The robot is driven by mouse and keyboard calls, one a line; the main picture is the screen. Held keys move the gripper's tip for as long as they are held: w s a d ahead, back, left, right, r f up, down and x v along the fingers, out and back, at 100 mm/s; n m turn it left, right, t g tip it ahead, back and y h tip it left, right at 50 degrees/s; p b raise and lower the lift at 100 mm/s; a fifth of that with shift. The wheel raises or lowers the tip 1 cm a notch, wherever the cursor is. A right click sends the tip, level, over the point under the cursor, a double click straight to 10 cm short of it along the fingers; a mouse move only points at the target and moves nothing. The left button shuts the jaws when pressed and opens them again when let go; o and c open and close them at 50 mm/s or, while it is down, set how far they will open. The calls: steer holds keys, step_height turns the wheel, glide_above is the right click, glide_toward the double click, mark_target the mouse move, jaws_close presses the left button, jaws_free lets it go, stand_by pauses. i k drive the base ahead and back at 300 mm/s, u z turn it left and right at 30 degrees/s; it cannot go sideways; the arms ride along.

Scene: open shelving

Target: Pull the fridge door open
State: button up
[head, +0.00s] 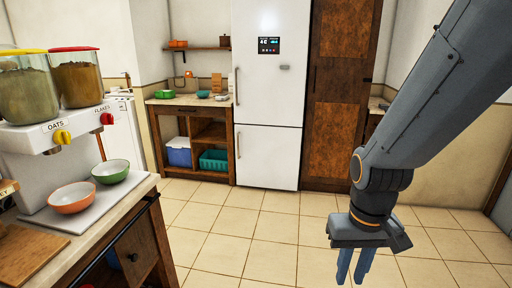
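The white fridge (270,90) stands against the back wall, with a tall upper door and a shorter lower door. Both doors look shut. A long vertical handle (237,86) runs along the left edge of the upper door, and a shorter handle (239,145) is on the lower door. A small dark display (268,45) is on the upper door. My gripper (354,276) hangs in the right foreground with its blue fingers pointing down. It is well in front of the fridge and touches nothing. A narrow gap shows between the fingers, and nothing is seen in them.
A counter (50,255) with a cereal dispenser and two bowls fills the left foreground. A low wooden shelf unit (190,101) stands left of the fridge, and a brown wooden cabinet (340,90) stands right of it. The tiled floor (235,220) between is clear.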

mark_target(270, 87)
steer(key=i, duration=1.8)
steer(key=u, duration=0.15)
steer(key=i, duration=2.6)
steer(key=u, duration=0.2)
